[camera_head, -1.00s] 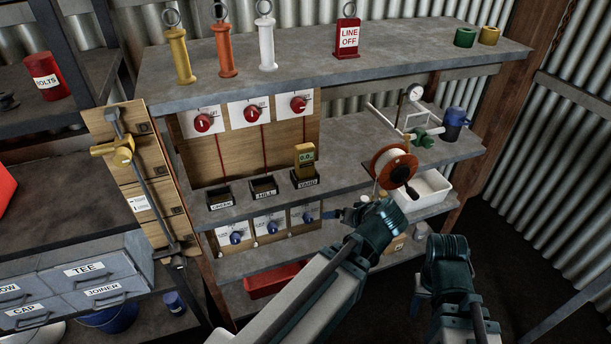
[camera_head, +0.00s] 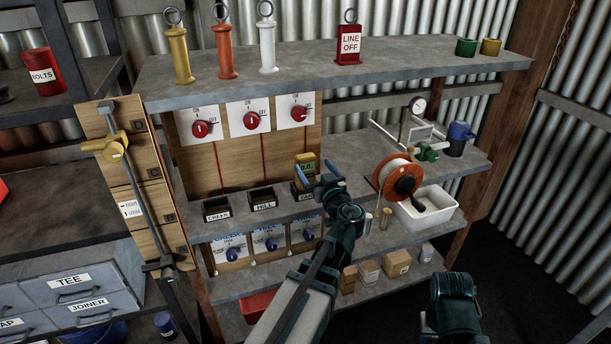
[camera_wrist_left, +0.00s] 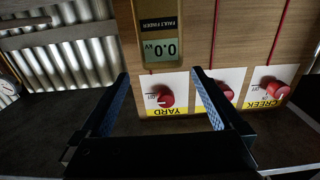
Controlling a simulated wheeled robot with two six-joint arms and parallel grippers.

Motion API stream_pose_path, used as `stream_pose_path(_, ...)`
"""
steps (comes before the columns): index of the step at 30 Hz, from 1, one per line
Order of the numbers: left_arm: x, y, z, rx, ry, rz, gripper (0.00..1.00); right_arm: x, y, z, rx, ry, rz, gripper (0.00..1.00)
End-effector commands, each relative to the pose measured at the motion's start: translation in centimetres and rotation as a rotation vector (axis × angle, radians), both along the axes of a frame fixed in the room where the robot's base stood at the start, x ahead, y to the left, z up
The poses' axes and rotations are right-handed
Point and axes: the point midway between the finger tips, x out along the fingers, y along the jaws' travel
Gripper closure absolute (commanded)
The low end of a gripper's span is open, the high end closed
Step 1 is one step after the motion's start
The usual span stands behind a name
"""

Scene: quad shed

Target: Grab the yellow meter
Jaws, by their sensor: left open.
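The yellow meter (camera_head: 309,160) stands upright at the YARD holder (camera_head: 298,191) on the middle shelf, its lower part hidden behind my left gripper. My left gripper (camera_head: 319,179) is open and empty, just in front of the meter. In the left wrist view the picture is inverted; the meter (camera_wrist_left: 159,40) with its display shows beyond the two blue-padded fingers of the left gripper (camera_wrist_left: 159,88), roughly between them and apart from them. Part of my right arm shows at the lower right, but its gripper does not show.
The CREEK holder (camera_head: 216,209) and HILL holder (camera_head: 263,199) sit left of the meter. A cable reel (camera_head: 401,184) and white bin (camera_head: 434,214) stand to the right. The top shelf (camera_head: 330,75) overhangs behind. Red switches (camera_head: 252,121) are on the back board.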

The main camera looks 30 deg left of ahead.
Motion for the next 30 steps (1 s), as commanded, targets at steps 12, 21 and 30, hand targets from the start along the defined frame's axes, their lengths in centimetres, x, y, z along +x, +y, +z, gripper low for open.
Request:
stream_pose_path(12,3.0,3.6,0.0,-0.001,0.001,0.0,0.0,0.0,0.0,0.0,0.0,0.0,0.0,0.5)
stream_pose_path(21,3.7,4.6,-0.2,-0.001,0.001,0.002,0.0,0.0,0.0,-0.1,0.0,0.0,0.0,0.5)
stream_pose_path(30,6.1,7.7,-0.3,-0.001,0.001,0.002,0.0,0.0,0.0,-0.2,0.0,0.0,0.0,0.5)
